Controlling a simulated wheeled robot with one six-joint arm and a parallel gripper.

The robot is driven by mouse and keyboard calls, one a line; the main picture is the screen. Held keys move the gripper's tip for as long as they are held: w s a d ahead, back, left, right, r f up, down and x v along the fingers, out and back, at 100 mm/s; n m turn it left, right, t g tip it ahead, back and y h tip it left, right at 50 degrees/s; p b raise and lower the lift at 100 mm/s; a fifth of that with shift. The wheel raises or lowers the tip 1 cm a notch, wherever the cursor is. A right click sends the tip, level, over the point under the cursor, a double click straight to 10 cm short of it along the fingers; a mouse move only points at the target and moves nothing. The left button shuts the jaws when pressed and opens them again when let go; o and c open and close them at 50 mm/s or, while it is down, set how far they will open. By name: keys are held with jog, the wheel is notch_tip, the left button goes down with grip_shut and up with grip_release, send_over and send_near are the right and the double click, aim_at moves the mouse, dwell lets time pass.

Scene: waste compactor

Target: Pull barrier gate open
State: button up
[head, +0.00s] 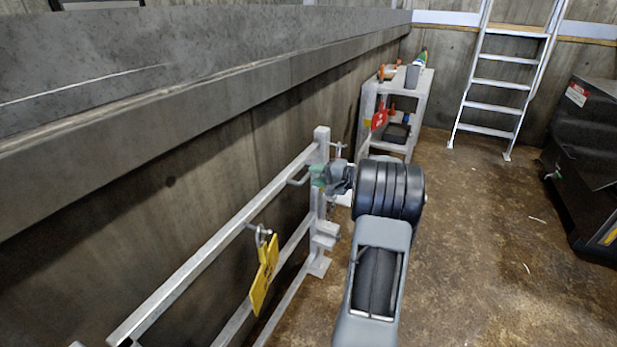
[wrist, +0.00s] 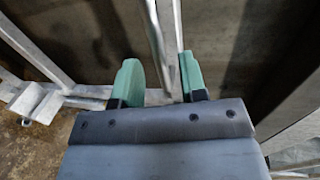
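The barrier gate (head: 200,262) is a pale metal frame of rails along the wall at left in the head view. It meets an upright post (head: 321,190) with a latch block. A small bent handle (head: 298,181) sticks out near the top of that end. My gripper (head: 319,178) is at this handle, its green fingertips partly hidden by the post and wrist. In the wrist view, my gripper (wrist: 160,78) has its fingers apart, with a thin metal bar (wrist: 158,38) between them. Gaps show beside the bar, and I cannot tell whether it touches either finger.
A yellow tag (head: 264,275) hangs from the gate's top rail. A grey shelf cart (head: 424,98) with tools stands behind the post. A ladder (head: 500,84) and a black machine (head: 588,165) are farther right.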

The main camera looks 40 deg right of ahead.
aim_at(309, 175)
jog(key=shift+x, duration=1.7)
grip_shut()
